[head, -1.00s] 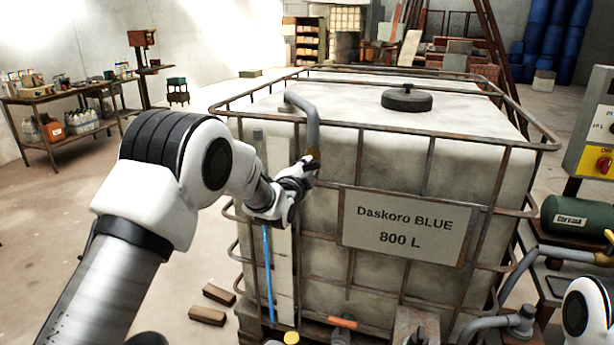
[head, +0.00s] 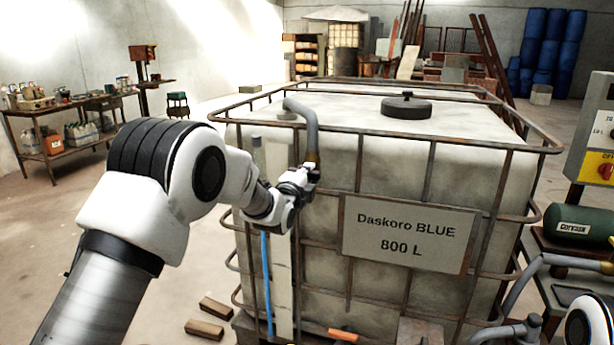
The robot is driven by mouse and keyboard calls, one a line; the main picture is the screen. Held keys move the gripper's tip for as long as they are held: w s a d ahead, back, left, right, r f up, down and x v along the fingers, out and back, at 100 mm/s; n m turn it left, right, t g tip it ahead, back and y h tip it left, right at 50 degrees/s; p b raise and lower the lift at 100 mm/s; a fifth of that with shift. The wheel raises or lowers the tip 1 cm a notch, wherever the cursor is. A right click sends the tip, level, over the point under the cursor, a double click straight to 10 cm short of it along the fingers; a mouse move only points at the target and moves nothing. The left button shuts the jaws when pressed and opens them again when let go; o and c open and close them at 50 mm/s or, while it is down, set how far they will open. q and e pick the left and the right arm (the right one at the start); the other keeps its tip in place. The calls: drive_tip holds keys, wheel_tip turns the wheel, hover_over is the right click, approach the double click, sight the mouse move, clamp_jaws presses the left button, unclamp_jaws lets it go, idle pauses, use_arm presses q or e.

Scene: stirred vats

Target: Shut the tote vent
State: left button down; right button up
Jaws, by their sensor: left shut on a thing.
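The tote (head: 330,285) is a large, dirty white tank in a rusty cage, with a sign reading "Daskoro BLUE 800 L" (head: 410,235). A grey bent pipe (head: 308,118) comes over its top front edge and ends in a brass-coloured fitting (head: 313,157), which I take to be the tote vent. My left gripper (head: 307,176) is shut at this fitting, in front of the cage. Its fingers hide the part they hold, so the vent's handle position cannot be told. My right gripper is out of view; only a piece of my right arm shows at bottom right.
A black round lid (head: 406,105) sits on the tote's top. Cage bars surround the tote near my left gripper. A blue tube (head: 267,285) hangs down the front. At right are a control box (head: 597,150) and a green cylinder (head: 577,222). Wooden blocks (head: 205,330) lie on the floor.

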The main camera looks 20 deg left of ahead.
use_arm(q)
drive_tip(key=shift+f, duration=0.1)
drive_tip(key=c, duration=1)
unclamp_jaws()
drive_tip(key=s, duration=1.2)
drive_tip(key=shift+a, duration=0.15)
